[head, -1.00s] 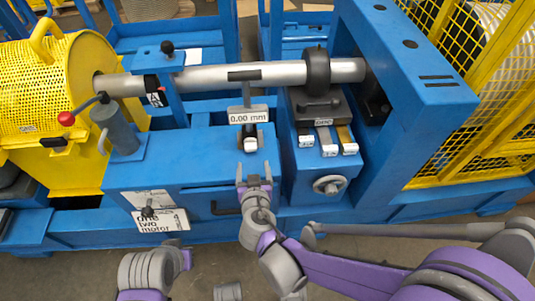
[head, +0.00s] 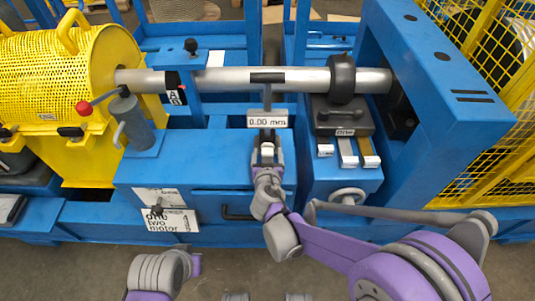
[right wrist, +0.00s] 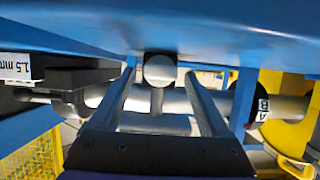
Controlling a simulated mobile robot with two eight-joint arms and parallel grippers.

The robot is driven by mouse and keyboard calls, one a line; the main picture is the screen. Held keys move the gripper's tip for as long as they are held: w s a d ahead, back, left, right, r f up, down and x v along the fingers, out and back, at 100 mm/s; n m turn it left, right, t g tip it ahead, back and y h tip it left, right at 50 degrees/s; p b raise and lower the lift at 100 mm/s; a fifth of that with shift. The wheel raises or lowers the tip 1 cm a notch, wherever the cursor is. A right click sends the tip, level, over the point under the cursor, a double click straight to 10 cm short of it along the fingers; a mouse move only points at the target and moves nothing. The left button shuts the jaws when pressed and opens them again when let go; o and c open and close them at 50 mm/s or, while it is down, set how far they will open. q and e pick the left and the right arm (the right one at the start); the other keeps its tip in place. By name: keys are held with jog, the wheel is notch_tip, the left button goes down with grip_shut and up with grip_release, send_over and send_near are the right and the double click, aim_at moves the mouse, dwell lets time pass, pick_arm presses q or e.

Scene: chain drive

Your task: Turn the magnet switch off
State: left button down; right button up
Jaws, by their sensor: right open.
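A dial gauge with a "0.00 mm" display (head: 267,121) stands on the blue frame under the silver shaft. Below the display is a small pale round knob (head: 267,151), which I take for the magnet switch. My right gripper (head: 267,146) is open, with its fingers reaching to either side of the knob. In the right wrist view the knob (right wrist: 160,70) is between the two finger tips, with a gap on both sides. Its switch position cannot be read. Of my left arm only grey and purple links show at the bottom; its gripper is out of view.
The silver shaft (head: 225,79) runs across behind the gauge. A dark block with labelled tabs (head: 343,118) stands to the right, above a handwheel (head: 347,196). A grey cylinder with a red-knobbed lever (head: 134,124) and a yellow guard (head: 70,75) are left.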

grip_shut()
jog(key=shift+a+r+n+p, duration=0.1)
jog(key=shift+a+n+p, duration=0.05)
jog(key=shift+n+p, duration=0.25)
jog(key=shift+a+n+h, duration=0.15)
jog(key=shift+n+h, duration=0.35)
jog(key=shift+h, duration=0.1)
jog(key=shift+f+n+h, duration=0.2)
jog(key=shift+n+h, duration=0.5)
jog(key=shift+n, duration=0.4)
grip_release()
